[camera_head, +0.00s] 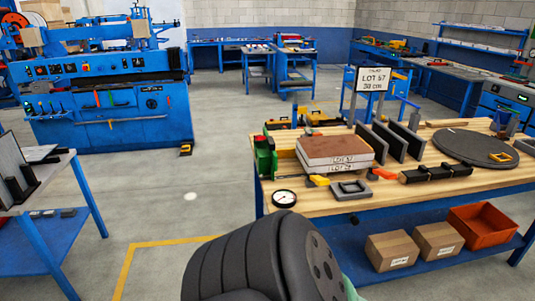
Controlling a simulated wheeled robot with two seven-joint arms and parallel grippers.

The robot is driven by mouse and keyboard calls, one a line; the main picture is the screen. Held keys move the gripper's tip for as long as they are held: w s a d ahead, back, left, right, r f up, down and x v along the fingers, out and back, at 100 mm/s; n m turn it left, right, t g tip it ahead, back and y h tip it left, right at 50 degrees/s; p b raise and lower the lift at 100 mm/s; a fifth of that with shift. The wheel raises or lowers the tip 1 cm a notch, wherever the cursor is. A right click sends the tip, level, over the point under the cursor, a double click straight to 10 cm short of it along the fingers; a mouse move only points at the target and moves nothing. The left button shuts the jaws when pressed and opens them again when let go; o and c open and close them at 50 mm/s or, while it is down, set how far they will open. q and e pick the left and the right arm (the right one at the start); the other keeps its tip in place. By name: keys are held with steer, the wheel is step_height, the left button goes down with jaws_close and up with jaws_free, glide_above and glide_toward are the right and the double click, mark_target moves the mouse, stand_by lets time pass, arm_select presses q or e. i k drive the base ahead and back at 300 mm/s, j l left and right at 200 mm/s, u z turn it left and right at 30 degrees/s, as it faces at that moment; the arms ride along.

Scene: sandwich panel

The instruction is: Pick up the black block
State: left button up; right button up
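A long black block (435,173) lies on the wooden-topped workbench (320,201), near its front edge and right of centre. Two small raised dark parts show on top of it. Nothing of mine touches it. A dark grey rounded link of one of my arms fills the bottom middle, in front of the bench's left end. Neither gripper's fingers can be seen.
Cardboard boxes (391,250) sit below.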

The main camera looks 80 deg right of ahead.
mark_target(420, 175)
steer(key=z, duration=3.85)
steer(key=i+j, duration=0.25)
steer(key=j, duration=0.15)
steer(key=i+j, duration=0.25)
steer(key=j, duration=0.15)
steer(key=i+j+z, duration=0.1)
steer(key=i+j, duration=0.15)
steer(key=j, duration=0.15)
